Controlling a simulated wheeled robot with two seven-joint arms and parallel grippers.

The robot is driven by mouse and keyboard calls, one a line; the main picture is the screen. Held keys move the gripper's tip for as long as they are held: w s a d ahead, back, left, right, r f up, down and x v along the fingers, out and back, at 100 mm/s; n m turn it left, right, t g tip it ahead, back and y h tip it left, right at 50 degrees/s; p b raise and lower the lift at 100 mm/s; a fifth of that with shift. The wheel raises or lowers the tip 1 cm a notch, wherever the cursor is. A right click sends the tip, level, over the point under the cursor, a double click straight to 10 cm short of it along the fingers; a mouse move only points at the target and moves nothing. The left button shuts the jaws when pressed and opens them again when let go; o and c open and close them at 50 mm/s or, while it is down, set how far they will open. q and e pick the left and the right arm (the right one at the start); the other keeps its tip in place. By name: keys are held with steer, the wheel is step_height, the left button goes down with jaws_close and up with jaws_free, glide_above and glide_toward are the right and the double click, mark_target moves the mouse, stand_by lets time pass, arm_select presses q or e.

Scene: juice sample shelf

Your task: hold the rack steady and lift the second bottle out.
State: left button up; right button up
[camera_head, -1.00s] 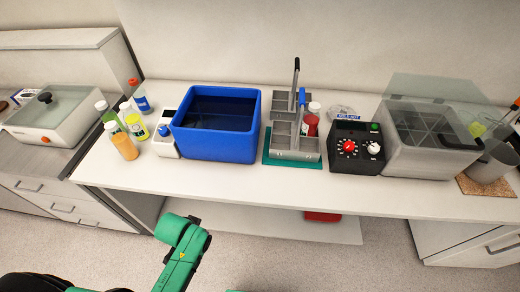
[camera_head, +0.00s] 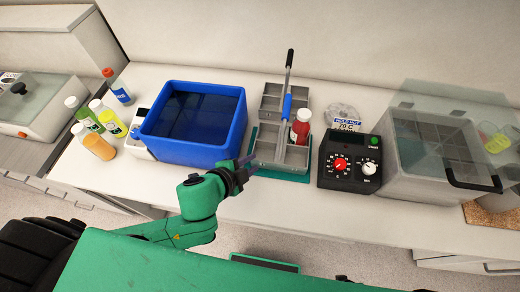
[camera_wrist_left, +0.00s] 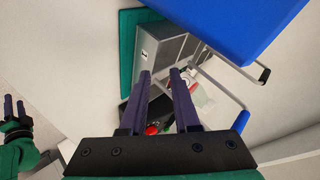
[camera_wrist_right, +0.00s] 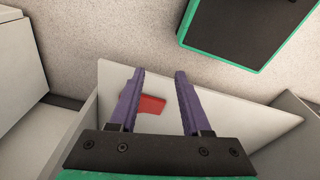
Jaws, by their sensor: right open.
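The grey rack (camera_head: 268,152) stands on a teal mat (camera_head: 285,174), with a tall handle and blue grip (camera_head: 287,104) in its middle. One red bottle with a white cap (camera_head: 301,124) stands in a right-hand compartment. I cannot make out a second bottle in the rack. My left gripper (camera_head: 252,164) is at the rack's front left edge; whether it touches cannot be told. In the left wrist view its fingers (camera_wrist_left: 162,75) are apart with nothing held, pointing at the rack (camera_wrist_left: 149,50). My right gripper (camera_wrist_right: 158,72) is open and empty, low in front of the counter.
A blue bin (camera_head: 183,148) stands close left of the rack. A black control box (camera_head: 348,180) and a clear-lidded grey bath (camera_head: 410,178) stand right. Several bottles (camera_head: 98,146) stand at far left. A red object (camera_wrist_right: 152,104) lies below the counter.

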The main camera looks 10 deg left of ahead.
mark_target(260, 161)
arm_select(q)
step_height(260, 161, down, 2)
steer(key=b, duration=0.3)
steer(key=shift+s, duration=0.15)
steer(key=x, duration=0.5)
steer(key=shift+w+d+r+b, duration=0.1)
steer(key=shift+w+r+b, duration=0.2)
steer(key=shift+b, duration=0.1)
steer(key=shift+f, duration=0.1)
steer(key=shift+w, duration=0.15)
jaws_close()
arm_select(e)
steer(key=s+a+f, duration=0.1)
steer(key=s+f, duration=0.3)
steer(key=shift+s+a, duration=0.15)
steer(key=shift+s, duration=0.25)
steer(key=shift+w, duration=0.2)
